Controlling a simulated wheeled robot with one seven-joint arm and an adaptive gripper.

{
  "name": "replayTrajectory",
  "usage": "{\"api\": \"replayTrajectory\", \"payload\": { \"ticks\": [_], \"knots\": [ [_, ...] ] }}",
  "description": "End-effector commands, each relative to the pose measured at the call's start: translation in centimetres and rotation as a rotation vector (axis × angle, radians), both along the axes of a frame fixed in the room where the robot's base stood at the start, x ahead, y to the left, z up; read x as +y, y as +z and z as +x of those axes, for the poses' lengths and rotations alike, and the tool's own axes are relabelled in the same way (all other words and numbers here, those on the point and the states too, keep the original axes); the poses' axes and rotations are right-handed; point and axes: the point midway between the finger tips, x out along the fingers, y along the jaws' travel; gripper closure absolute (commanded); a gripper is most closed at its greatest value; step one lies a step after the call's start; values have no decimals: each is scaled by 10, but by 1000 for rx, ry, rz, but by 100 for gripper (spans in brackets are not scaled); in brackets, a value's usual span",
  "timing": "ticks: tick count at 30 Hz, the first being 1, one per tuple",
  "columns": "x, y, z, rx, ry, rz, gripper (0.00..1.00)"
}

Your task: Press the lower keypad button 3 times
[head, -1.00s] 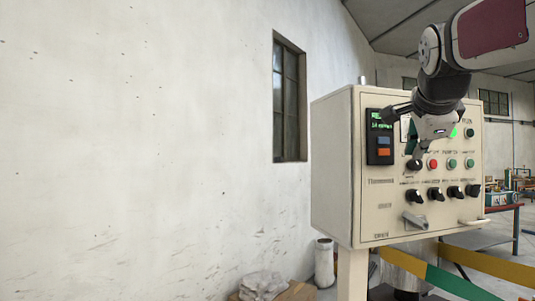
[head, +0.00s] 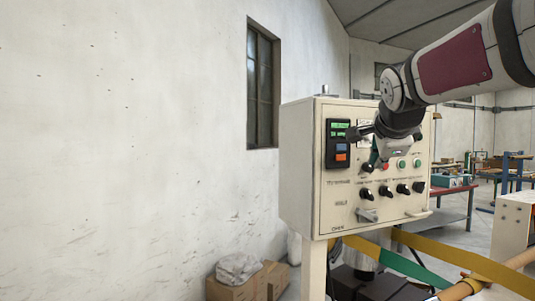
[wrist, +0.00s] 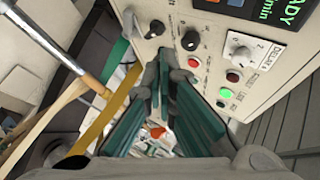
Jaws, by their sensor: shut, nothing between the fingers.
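The keypad (head: 338,143) is a dark module at the upper left of the control box front, with a lit green display above two buttons. The upper button (head: 341,147) is blue and the lower button (head: 341,156) is orange. My gripper (head: 373,160) is in front of the panel, to the right of the keypad, shut and empty. In the wrist view its fingertips (wrist: 164,58) lie together over the panel side.
The cream control box (head: 298,165) also carries a red button (head: 385,167), green buttons and a row of black knobs (head: 385,191). A metal lever (head: 367,215) sticks out below. Yellow and green bands (head: 420,268) cross in front, lower right. The white wall is at left.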

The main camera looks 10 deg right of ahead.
Motion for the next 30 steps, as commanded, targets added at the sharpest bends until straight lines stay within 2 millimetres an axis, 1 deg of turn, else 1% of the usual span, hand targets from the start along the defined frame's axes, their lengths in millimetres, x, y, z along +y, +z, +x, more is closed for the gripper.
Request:
{"api": "replayTrajectory", "payload": {
  "ticks": [7, 11, 14, 27, 30],
  "knots": [
    [0, 0, 1, 0, 0, 0, 100],
    [1, -1, 5, 0, 0, 0, 100],
    [2, -1, 14, 0, 1, 0, 100],
    [13, -2, 70, 0, 0, 0, 100],
    [15, -2, 79, -1, 1, 0, 100]
  ]
}}
